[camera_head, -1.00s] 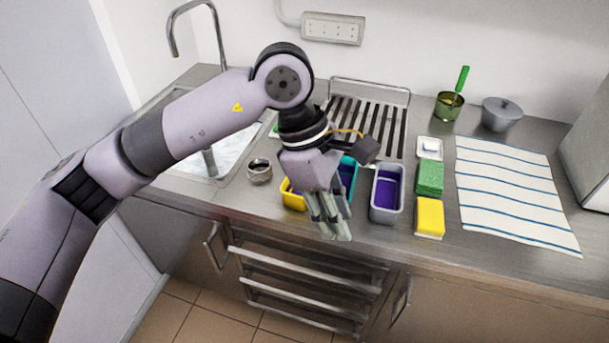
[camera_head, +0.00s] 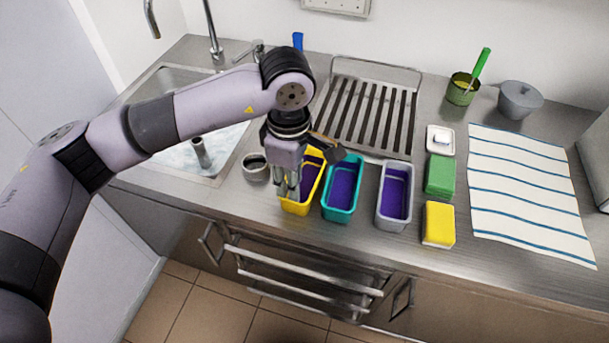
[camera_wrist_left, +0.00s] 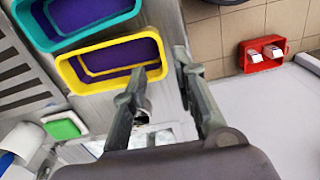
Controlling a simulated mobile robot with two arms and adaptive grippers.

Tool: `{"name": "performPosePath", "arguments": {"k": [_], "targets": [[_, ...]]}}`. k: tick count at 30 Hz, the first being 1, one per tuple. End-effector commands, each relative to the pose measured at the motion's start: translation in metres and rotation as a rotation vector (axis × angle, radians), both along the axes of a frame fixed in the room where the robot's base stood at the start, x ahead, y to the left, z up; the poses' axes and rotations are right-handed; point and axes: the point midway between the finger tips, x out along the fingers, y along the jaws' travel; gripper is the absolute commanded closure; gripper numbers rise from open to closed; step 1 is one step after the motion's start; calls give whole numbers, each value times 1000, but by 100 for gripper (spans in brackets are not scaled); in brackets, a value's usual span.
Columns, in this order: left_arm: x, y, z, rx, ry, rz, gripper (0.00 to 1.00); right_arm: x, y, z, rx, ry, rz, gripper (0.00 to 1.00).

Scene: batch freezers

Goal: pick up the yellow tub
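The yellow tub (camera_head: 298,209) is a narrow rectangular container with a purple inside, upright on the steel counter at the left of a row of tubs. In the left wrist view the yellow tub (camera_wrist_left: 108,42) lies just beyond the fingers. My left gripper (camera_head: 287,194) points down at the tub's near left end and hides part of it. In the left wrist view the gripper (camera_wrist_left: 166,60) is open, with one fingertip over the tub's inside and the other outside its end wall. Contact cannot be told. My right gripper is not in view.
A teal tub (camera_head: 328,208) stands close at the right, then a grey tub (camera_head: 381,216). A small metal cup (camera_head: 255,168) sits at the left beside the sink (camera_head: 168,88). Green (camera_head: 440,174) and yellow (camera_head: 438,224) sponges and a striped towel (camera_head: 530,190) lie at the right.

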Motion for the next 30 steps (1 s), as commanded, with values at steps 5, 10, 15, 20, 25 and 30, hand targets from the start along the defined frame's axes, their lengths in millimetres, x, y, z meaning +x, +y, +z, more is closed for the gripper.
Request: {"name": "performPosePath", "arguments": {"k": [5,10,15,20,25,30], "targets": [[-1,0,-26,0,2,1,74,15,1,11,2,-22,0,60],[0,0,-36,-1,1,0,74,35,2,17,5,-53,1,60],[-2,3,-56,1,6,2,74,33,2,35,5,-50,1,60],[-2,3,-79,-1,3,2,74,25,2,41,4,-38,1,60],[-1,3,-86,-1,-1,-1,74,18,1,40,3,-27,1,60],[-1,3,-86,-1,-1,0,76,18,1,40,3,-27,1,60]]}}
